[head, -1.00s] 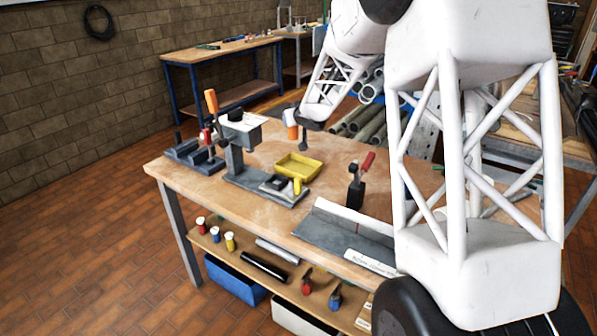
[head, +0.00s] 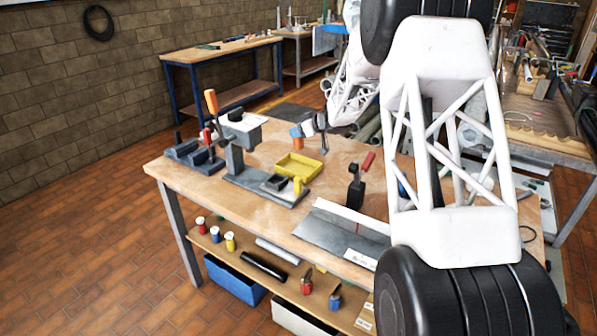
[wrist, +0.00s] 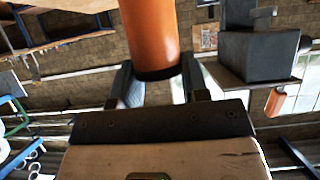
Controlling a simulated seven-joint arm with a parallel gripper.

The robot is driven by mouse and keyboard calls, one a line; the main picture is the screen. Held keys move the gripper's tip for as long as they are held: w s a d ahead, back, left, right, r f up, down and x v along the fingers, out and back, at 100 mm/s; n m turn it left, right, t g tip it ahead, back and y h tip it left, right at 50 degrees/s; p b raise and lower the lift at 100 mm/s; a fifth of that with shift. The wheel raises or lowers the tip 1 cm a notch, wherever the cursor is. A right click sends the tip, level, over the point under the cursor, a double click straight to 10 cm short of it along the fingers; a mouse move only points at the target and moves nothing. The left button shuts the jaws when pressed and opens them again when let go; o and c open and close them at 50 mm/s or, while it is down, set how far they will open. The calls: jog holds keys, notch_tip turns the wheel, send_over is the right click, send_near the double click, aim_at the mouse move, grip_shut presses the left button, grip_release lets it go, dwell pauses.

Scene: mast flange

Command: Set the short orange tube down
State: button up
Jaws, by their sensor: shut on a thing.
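The short orange tube (head: 297,143) is in my gripper (head: 303,131), over the back part of the workbench, just behind the yellow tray. In the wrist view the tube (wrist: 150,35) stands out between the two fingers of my gripper (wrist: 155,82), which are shut on it. Its far end is cut off by the picture edge. I cannot tell whether the tube touches the bench top.
A yellow tray (head: 299,167) lies on the workbench (head: 225,204). A grey fixture (head: 235,166) and a clamp with an orange handle (head: 211,102) stand to the left. A red-handled clamp (head: 357,190) stands to the right, by a grey plate (head: 335,229).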

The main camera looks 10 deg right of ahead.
aim_at(298, 142)
dwell(0.3)
jog(key=shift+f, duration=2.5)
jog(key=shift+f, duration=0.15)
jog(key=shift+f, duration=2.35)
jog(key=shift+f, duration=0.1)
jog(key=o, duration=1)
jog(key=shift+c, duration=0.2)
jog(key=shift+d, duration=0.1)
jog(key=v, duration=1.2)
